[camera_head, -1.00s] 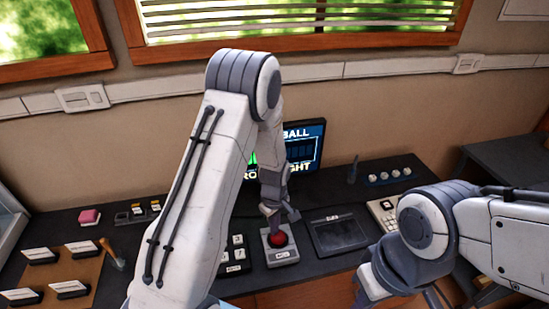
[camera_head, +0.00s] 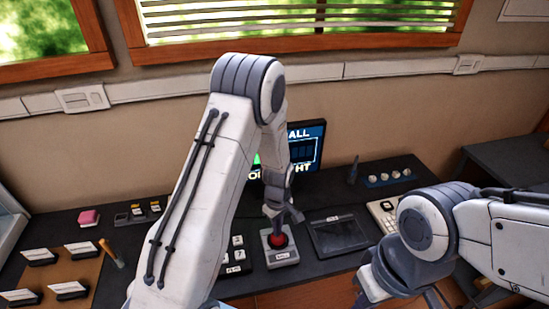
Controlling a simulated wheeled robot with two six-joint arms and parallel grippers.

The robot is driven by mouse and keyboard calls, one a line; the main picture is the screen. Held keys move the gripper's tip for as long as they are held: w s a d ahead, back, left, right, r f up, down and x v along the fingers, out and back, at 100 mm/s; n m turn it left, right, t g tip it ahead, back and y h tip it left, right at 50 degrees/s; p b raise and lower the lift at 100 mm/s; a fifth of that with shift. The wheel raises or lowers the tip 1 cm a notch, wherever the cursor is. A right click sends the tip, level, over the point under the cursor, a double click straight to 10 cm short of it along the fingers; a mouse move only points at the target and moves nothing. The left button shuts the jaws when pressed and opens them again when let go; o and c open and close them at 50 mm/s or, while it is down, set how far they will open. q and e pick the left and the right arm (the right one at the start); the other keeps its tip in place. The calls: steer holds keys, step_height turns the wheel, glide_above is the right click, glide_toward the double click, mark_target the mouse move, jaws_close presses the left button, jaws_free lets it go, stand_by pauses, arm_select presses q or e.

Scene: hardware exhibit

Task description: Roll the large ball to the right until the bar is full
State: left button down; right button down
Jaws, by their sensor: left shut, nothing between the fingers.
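The large red ball (camera_head: 277,241) sits in a grey trackball housing (camera_head: 281,258) at the middle of the dark desk. My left gripper (camera_head: 284,222) is shut and empty, pointing down at the top of the ball; it seems to touch it or be just above it. The screen (camera_head: 306,150) behind shows part of the word BALL, some green at its left and dark bar segments; my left arm hides much of it. My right gripper (camera_head: 372,298) is low at the right, partly cut off, and its fingers are not clear.
A black tablet-like pad (camera_head: 339,236) lies right of the ball and a keypad (camera_head: 236,260) left of it. A row of round white knobs (camera_head: 389,176) is at the back right.

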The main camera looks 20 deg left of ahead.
arm_select(q)
steer(key=shift+w+d, duration=0.35)
steer(key=shift+d, duration=0.2)
steer(key=shift+r, duration=0.15)
stand_by(0.5)
steer(key=shift+r+p, duration=0.6)
steer(key=shift+p, duration=0.15)
steer(key=shift+a, duration=0.1)
steer(key=shift+s+a, duration=0.65)
steer(key=shift+a, duration=0.2)
steer(key=shift+f+b, duration=0.55)
steer(key=shift+f, duration=0.25)
steer(key=shift+w+d, duration=0.5)
steer(key=shift+d, duration=0.2)
stand_by(0.3)
